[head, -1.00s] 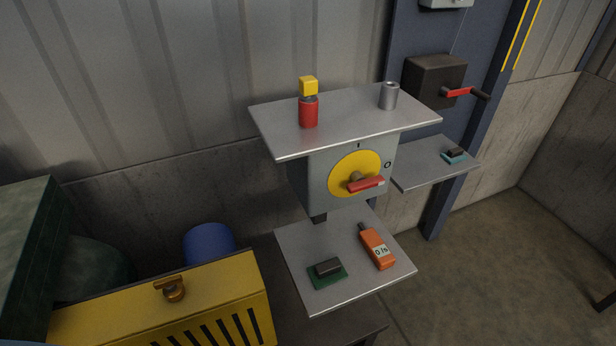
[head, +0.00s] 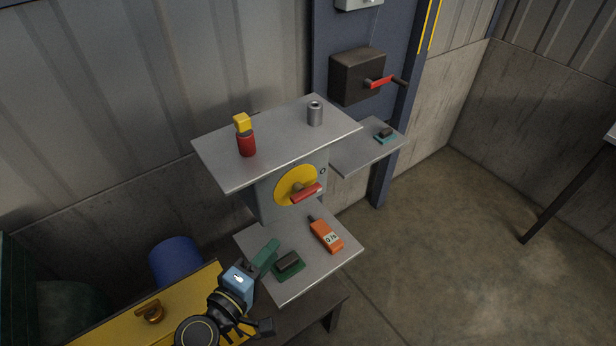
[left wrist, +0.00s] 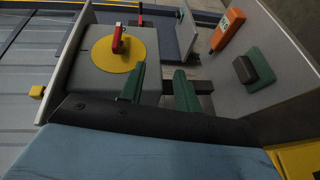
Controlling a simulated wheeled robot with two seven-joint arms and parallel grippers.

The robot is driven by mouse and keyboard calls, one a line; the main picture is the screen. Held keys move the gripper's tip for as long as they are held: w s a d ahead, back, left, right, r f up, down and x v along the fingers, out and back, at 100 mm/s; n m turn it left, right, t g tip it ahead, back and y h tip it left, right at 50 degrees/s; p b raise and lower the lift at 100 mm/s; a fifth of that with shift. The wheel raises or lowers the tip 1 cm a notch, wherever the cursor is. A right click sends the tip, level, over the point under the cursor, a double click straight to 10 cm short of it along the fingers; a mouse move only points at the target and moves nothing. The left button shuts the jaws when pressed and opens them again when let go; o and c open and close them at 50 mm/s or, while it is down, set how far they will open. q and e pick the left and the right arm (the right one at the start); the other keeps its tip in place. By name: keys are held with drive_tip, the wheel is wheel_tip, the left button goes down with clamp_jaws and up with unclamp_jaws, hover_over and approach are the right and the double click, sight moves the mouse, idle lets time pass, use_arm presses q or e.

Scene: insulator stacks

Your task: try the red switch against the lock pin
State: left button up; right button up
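The red switch (head: 306,193) is a red handle on a yellow disc (head: 290,186), on the front of a grey box. The handle points right, below the O mark. It also shows in the left wrist view (left wrist: 117,38). I cannot make out the lock pin at the switch. My left gripper (head: 265,256) is low and left of the switch, by the lower shelf's left edge, apart from the switch. In the left wrist view its two green fingers (left wrist: 160,88) stand apart with nothing between them. My right gripper is not in view.
The upper shelf (head: 285,145) holds a red and yellow piece (head: 246,138) and a metal cylinder (head: 315,113). The lower shelf (head: 300,278) holds an orange meter (head: 326,236) and a dark block (head: 288,262). A dark box with another red handle (head: 380,83) is at right.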

use_arm(q)
drive_tip(key=n+t+h, duration=0.1)
approach(303, 199)
drive_tip(key=p+x, duration=0.2)
drive_tip(key=x, duration=1)
clamp_jaws()
drive_tip(key=shift+f, duration=0.1)
